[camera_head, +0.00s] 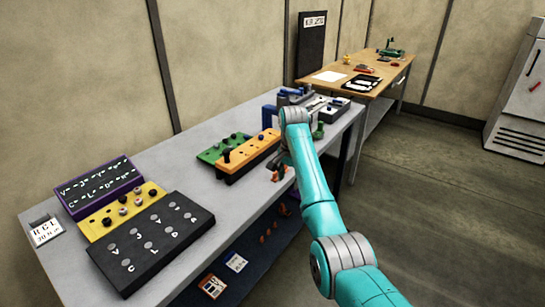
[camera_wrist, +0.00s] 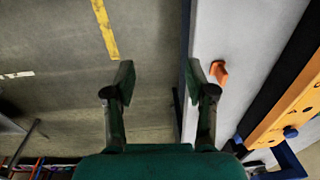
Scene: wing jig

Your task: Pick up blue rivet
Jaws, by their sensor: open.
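A small blue rivet (camera_wrist: 291,132) sits in the orange block (camera_wrist: 285,112) at the right of the wrist view. My gripper (camera_wrist: 162,82) is open and empty. Its left finger is over the floor and its right finger is over the table's edge strip. The rivet is to the right of the fingers and apart from them. In the head view my arm's end hides the gripper's fingers for the most part.
A small orange piece (camera_wrist: 219,72) lies near the table edge by my right finger. A green block (camera_head: 212,151) is behind the orange block. Yellow (camera_head: 95,228), purple and black (camera_head: 165,268) panels fill the table's near left. Grey fixtures (camera_head: 325,108) stand beyond my arm.

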